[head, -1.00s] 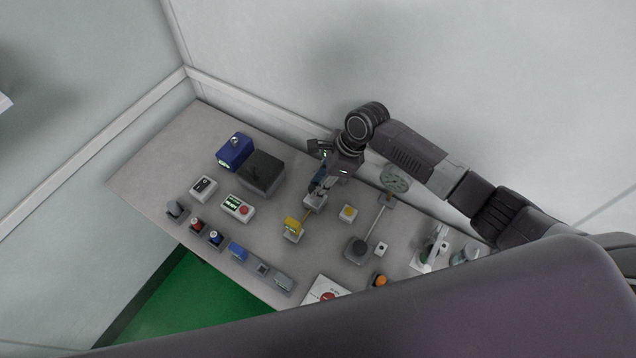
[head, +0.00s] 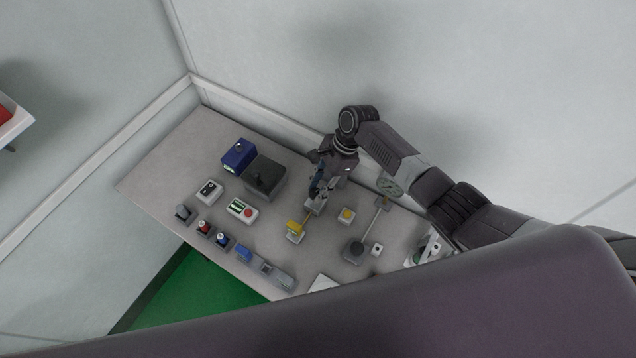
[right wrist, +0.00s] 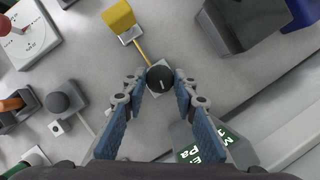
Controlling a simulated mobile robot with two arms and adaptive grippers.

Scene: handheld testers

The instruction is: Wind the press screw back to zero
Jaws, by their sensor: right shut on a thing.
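The press screw is a round black knob (right wrist: 160,79) with a white mark on top. It sits on a small grey block (head: 313,209) on the bench. My right gripper (head: 317,192) reaches down to it from the back wall side. In the right wrist view its two blue fingers stand on either side of the knob and are shut on it at their tips. The gripper mostly hides the knob in the head view. A yellow bar runs from the block to a yellow unit (right wrist: 118,16). My left gripper is out of view.
A blue box (head: 238,154) and a dark box (head: 265,177) stand left of the gripper.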

